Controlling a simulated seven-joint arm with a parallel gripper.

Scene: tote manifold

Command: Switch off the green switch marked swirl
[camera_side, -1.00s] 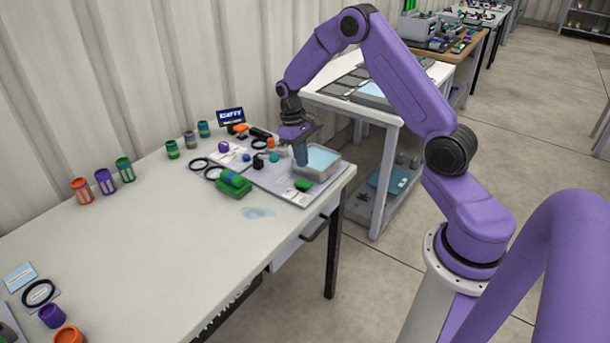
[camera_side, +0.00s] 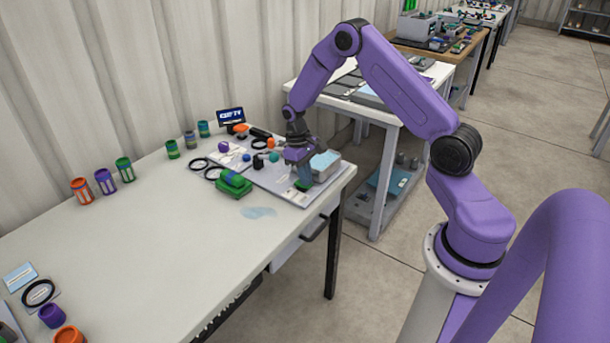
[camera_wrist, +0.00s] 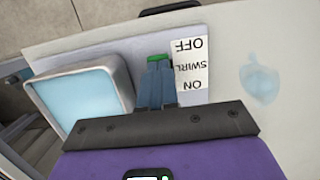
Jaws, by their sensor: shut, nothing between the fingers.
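The green switch (camera_wrist: 158,58) shows at the tips of my gripper's fingers in the wrist view, mostly hidden behind them. Beside it, a white label (camera_wrist: 190,66) reads OFF, SWIRL and ON, upside down in this view; OFF is at the far end and ON at the end nearer my wrist. My gripper (camera_wrist: 157,70) is shut and empty, pointing down at the switch. In the side view my gripper (camera_side: 304,180) is low over the panel, with green (camera_side: 301,186) showing at its tips. I cannot tell whether it touches the switch or which way the switch leans.
A grey tub with a pale blue inside (camera_wrist: 128,80) stands close beside my fingers. A pale blue patch (camera_side: 258,212) marks the table. The table's left middle is clear.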

